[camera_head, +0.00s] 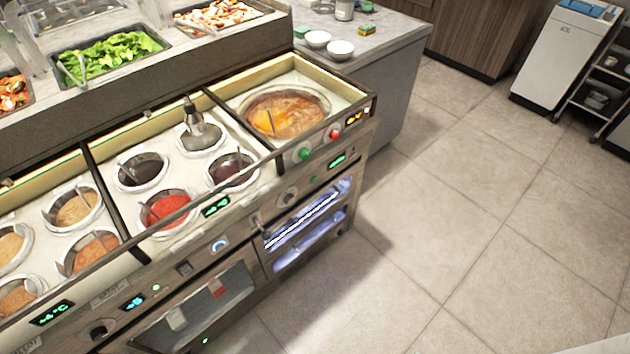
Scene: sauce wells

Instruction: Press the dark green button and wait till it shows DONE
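A green round button (305,153) sits on the front panel of the counter, below the well with the big pot. A red button (335,134) is to its right. A small display with orange characters (353,118) is right of the red button; its text is too small to read. A green-lit display (336,161) is lower on the same front; I cannot read it either. Nothing touches the green button. My gripper is not in view.
A big pot (288,88) of brown-orange stew stands in the end well. Sauce wells, one with red sauce (166,208), fill the counter to the left. Two white bowls (341,49) stand on a grey counter behind. The tiled floor (470,215) at right is clear.

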